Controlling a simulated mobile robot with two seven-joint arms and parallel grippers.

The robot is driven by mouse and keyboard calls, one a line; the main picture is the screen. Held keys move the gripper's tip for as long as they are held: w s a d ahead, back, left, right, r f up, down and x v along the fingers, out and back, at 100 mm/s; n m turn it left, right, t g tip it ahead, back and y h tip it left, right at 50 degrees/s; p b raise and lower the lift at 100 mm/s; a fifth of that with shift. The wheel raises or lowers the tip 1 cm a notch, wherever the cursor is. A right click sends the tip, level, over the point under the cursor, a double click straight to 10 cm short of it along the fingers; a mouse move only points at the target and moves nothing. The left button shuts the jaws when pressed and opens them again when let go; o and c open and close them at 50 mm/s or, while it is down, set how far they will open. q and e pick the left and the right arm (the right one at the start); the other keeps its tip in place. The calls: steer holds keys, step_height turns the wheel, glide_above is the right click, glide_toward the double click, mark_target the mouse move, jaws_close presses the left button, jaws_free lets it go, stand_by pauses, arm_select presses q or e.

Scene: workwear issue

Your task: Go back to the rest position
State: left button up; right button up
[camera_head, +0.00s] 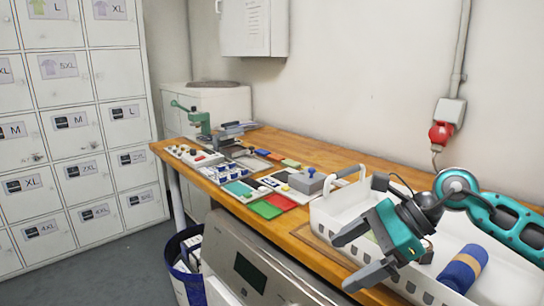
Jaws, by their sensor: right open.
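My right gripper (347,260), teal with two grey fingers, is at the lower right. Its fingers are spread apart with nothing between them. It hangs over the front wall of a white plastic basket (328,220) that stands on the right end of the wooden workbench (300,148). My right arm reaches in from the right edge, above the basket. A blue rolled item (463,268) lies in the basket to the right of the gripper. The gripper hides part of the basket's contents. My left gripper is not in view.
A green hand press (192,117), trays of small parts (240,190) and a grey box with a blue knob (307,181) stand on the bench. A blue-rimmed bin (178,245) and a grey machine (262,268) stand in front. White lockers (75,130) fill the left.

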steer(key=s+a+r+m+t+y, duration=0.1)
steer(key=a+r+m+t+y, duration=0.85)
steer(key=m, duration=0.35)
steer(key=w+d+f+m+t+h, duration=0.1)
steer(key=d+f+m+t+h, duration=0.25)
steer(key=m+h, duration=0.6)
steer(key=w+d+f+m+t+h, duration=0.1)
steer(key=d+f+m+t+h, duration=0.3)
steer(key=m, duration=1)
steer(key=s+d+f+m+g+h, duration=0.55)
steer(key=f+m, duration=0.35)
steer(key=f, duration=0.3)
steer(key=s+d+f+m+g, duration=0.1)
steer(key=s+f+m+g, duration=0.3)
steer(key=s, duration=0.6)
steer(key=s+f+m+g, duration=0.3)
steer(key=s+f+g, duration=0.35)
steer(key=s, duration=0.35)
steer(key=w+a+f+n+t+y, duration=0.1)
steer(key=w+a+f+t+y, duration=0.1)
steer(key=w+f+t, duration=0.6)
steer(key=shift+w+a+f, duration=0.15)
steer(key=shift+a+f, duration=0.15)
steer(key=shift+f, duration=0.25)
